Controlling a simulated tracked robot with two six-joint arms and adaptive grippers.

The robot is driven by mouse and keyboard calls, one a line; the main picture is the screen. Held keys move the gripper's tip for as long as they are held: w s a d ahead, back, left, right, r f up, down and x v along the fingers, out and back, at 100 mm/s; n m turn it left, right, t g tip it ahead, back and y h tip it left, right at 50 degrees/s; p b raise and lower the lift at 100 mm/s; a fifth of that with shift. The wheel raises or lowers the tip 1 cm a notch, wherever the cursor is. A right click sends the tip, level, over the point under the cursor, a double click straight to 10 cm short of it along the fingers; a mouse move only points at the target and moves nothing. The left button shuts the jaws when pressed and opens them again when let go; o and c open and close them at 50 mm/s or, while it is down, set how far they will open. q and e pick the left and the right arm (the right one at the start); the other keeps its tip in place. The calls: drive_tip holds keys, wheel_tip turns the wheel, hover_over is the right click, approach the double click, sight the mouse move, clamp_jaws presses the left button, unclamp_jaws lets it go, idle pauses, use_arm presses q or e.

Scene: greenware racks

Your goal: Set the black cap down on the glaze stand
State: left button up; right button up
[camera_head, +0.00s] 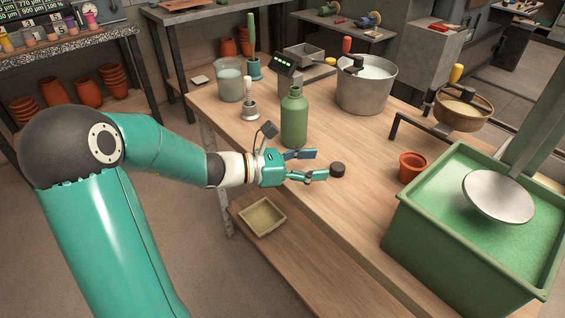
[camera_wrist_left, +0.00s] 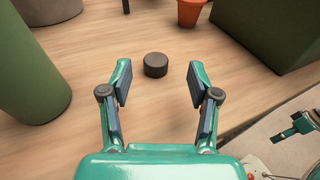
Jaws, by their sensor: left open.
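The black cap (camera_head: 337,170) is a small dark round disc lying flat on the wooden bench. In the left wrist view the cap (camera_wrist_left: 155,65) sits just beyond my fingertips, nearly midway between them. My left gripper (camera_head: 311,165) is open and empty, low over the bench, its fingers pointing at the cap without touching it; it also shows in the left wrist view (camera_wrist_left: 158,80). I cannot tell for sure which thing is the glaze stand. A small teal part at the right of the left wrist view looks like my right gripper (camera_wrist_left: 290,129); its fingers are too small to read.
A green bottle (camera_head: 294,118) stands close behind my left gripper. A terracotta pot (camera_head: 411,167) and a large green tub (camera_head: 425,225) are to the right. A dark metal stand (camera_head: 394,126) is near a wooden bowl (camera_head: 462,118). Bench around the cap is clear.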

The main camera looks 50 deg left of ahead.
use_arm(q)
drive_tip(key=v, duration=0.7)
drive_tip(key=shift+s, duration=0.3)
